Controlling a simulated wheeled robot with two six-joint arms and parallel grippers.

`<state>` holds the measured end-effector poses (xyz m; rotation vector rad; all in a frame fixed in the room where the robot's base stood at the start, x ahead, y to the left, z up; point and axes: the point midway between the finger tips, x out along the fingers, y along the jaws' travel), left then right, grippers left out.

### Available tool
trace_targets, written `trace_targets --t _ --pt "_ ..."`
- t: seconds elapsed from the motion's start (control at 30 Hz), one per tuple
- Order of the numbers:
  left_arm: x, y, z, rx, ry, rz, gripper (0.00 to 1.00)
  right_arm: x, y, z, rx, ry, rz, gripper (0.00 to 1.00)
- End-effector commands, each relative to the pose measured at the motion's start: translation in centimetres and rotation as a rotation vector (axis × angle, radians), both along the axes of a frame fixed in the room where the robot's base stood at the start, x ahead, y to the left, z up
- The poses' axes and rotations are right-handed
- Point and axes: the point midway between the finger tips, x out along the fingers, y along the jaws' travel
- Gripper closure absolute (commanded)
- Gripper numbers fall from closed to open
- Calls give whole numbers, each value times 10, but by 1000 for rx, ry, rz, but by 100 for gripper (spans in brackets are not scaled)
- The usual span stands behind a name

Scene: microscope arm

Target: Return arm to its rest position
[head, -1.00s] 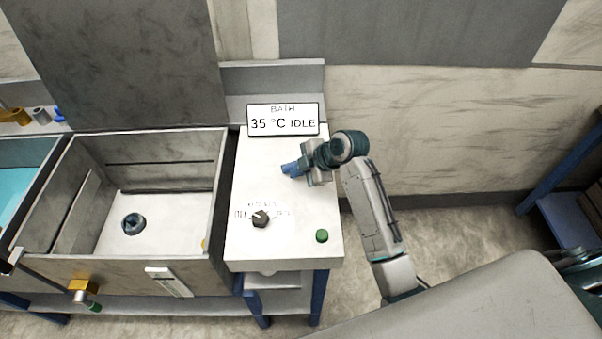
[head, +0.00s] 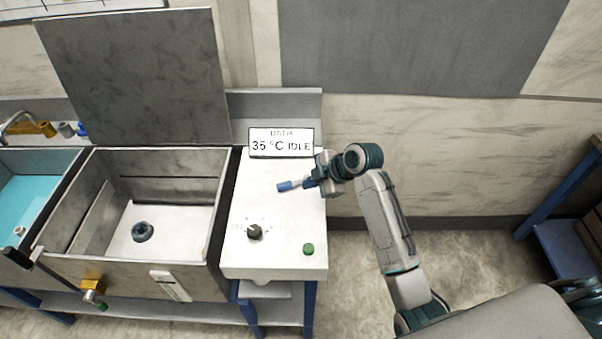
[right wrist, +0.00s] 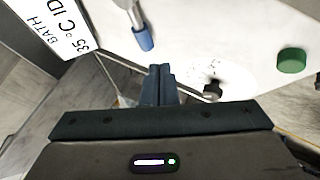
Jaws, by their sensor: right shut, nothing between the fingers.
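My right arm (head: 385,225) reaches over the white bench panel (head: 262,262) from the right, bent at its elbow. My right gripper (head: 309,182) is shut and empty, held over the panel below the display. A grey rod with a blue tip (head: 286,187) shows just left of the gripper; in the right wrist view the same blue tip (right wrist: 144,40) stands apart from my closed fingers (right wrist: 158,84). I cannot tell how the rod is mounted. My left gripper is not in view.
A display (head: 281,143) reads "BATH 35 °C IDLE". A black knob (head: 254,231) and a green button (head: 308,249) sit on the panel's front. An open grey basin (head: 165,268) lies to the left. The floor right of the panel is clear.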

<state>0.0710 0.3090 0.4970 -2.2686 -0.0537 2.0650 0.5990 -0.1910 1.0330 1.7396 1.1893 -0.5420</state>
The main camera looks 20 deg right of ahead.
Motion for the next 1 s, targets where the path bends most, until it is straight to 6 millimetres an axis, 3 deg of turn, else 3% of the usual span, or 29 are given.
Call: trace_targets --t 0.23,0.37,0.53,0.7,0.8,1.0 --pt "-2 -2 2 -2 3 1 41 -3 -2 0 0 9 -11 100" --pt "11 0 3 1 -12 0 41 -30 -7 -16 1 75 -105 100" --pt "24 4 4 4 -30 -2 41 -107 -24 -49 9 236 -402 100" --pt "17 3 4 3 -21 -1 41 -190 -44 -63 25 362 -753 100" --pt "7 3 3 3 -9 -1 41 -226 -53 -62 40 400 -916 100" --pt "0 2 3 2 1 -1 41 -274 -65 -56 66 435 -1139 100"
